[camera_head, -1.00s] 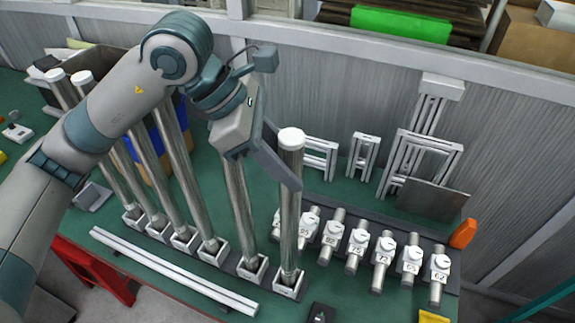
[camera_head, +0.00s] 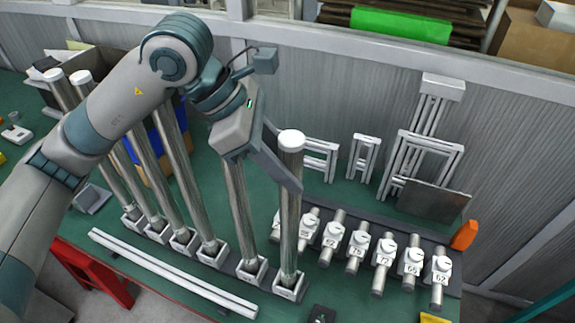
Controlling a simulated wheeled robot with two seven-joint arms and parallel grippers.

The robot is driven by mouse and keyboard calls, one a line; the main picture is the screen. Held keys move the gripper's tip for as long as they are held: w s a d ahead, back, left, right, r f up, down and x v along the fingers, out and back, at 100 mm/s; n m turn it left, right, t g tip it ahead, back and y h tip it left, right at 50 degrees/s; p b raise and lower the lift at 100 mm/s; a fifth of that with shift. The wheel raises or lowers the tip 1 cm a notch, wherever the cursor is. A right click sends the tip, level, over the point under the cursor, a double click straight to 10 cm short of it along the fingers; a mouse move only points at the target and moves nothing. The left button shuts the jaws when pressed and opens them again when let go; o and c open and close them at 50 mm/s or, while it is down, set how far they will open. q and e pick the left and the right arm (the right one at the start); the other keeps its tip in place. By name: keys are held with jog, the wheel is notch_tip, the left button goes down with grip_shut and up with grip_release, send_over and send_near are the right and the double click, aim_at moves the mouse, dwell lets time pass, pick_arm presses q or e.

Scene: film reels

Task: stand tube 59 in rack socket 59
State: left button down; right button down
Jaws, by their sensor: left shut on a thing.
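My left gripper (camera_head: 288,178) reaches over the rack from the upper left and is shut on a steel tube (camera_head: 288,215) with a white cap. That tube is nearly upright, and its lower end meets the rightmost white rack socket (camera_head: 287,288). I cannot tell whether it is fully seated. The number on the tube is not visible, and the socket's label is too small to read surely. Several other tall tubes stand in the sockets to the left; the nearest one (camera_head: 240,210) is partly hidden by my gripper body. My right gripper is not in view.
Several short numbered clamp pieces (camera_head: 384,262) sit on a dark rail right of the tube. A white bar (camera_head: 170,270) lies in front of the rack. Aluminium frames (camera_head: 420,160), a grey plate (camera_head: 433,198) and an orange object (camera_head: 465,235) stand behind and right.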

pick_arm(q)
jog(key=shift+f+b, duration=0.3)
jog(key=shift+b, duration=0.1)
jog(key=c, duration=1.6)
grip_release()
jog(key=p+v, duration=0.2)
jog(key=v, duration=0.9)
jog(key=shift+s, duration=0.1)
